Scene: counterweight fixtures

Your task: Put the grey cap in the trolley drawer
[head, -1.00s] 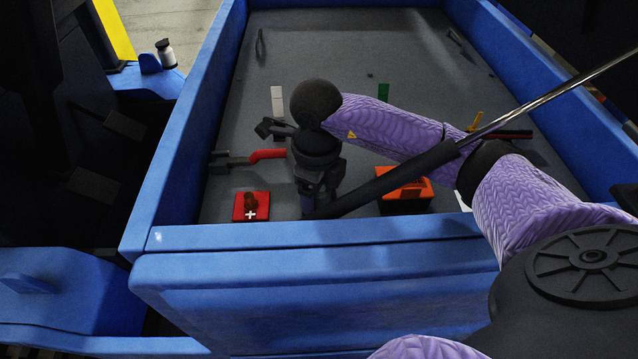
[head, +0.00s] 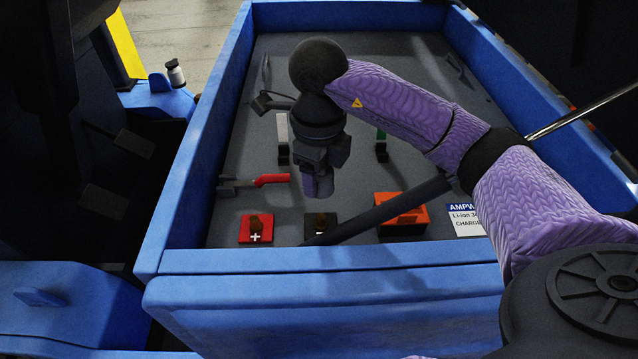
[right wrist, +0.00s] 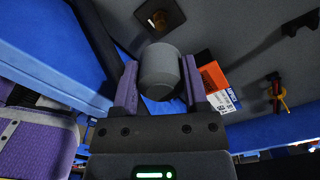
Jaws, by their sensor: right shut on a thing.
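The grey cap (right wrist: 160,70) is a smooth rounded cylinder between the two purple fingers of my right gripper (right wrist: 160,88) in the right wrist view. In the head view my right gripper (head: 318,188) points down over the grey floor of the blue-walled bay, and the cap is largely hidden by it. The gripper is shut on the cap, held above and beyond a black block with a brass post (head: 320,222). A blue part with a small raised handle (head: 38,297) is at the lower left; I cannot tell whether it is the trolley drawer. My left gripper is not in view.
A red block with a plus sign (head: 256,229), an orange box (head: 402,214) and a white label (head: 465,220) line the near side. A red-handled tool (head: 255,182) lies left. Blue walls (head: 200,150) surround the bay. A small bottle (head: 175,74) stands outside, upper left.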

